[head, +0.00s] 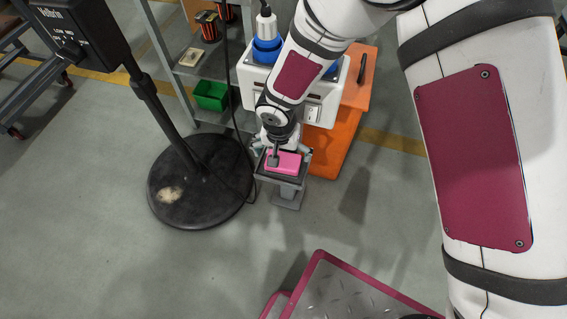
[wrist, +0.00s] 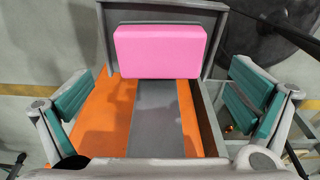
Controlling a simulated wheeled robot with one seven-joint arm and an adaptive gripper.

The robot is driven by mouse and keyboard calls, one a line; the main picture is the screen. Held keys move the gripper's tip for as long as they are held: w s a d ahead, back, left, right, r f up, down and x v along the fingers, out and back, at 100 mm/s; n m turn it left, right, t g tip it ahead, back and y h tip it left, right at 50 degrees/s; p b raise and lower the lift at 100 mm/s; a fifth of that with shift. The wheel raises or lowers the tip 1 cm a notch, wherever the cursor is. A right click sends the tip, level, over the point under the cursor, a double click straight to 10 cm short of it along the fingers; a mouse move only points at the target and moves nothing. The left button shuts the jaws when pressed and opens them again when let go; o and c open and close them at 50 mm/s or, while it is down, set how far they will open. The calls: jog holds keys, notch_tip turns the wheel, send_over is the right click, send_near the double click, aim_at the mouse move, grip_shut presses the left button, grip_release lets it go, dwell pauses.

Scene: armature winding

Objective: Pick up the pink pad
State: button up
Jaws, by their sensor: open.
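The pink pad (head: 284,162) lies on the small grey platform of a stand (head: 287,195) in the head view. In the wrist view the pink pad (wrist: 160,51) is a rounded block in the upper middle, on the grey platform (wrist: 212,10). My gripper (wrist: 160,105) is open, with its two teal-padded fingers far apart to the left and right. The pad lies between the lines of the fingers but towards the top of the picture, and nothing touches it. In the head view my gripper (head: 283,155) is right at the stand, partly hidden by the arm.
A white box with blue sockets (head: 325,98) and an orange cabinet (head: 328,150) stand just behind the stand. A black round base with a pole (head: 198,185) is to the left. A shelf with a green bin (head: 210,95) is behind.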

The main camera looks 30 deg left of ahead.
aim_at(283, 160)
jog(key=f, duration=0.1)
jog(key=f+b, duration=0.1)
jog(key=f, duration=0.3)
jog(key=shift+w+a+f+b, duration=0.15)
jog(key=shift+w+f+b, duration=0.1)
jog(key=shift+w+b, duration=0.15)
jog(key=c, duration=0.9)
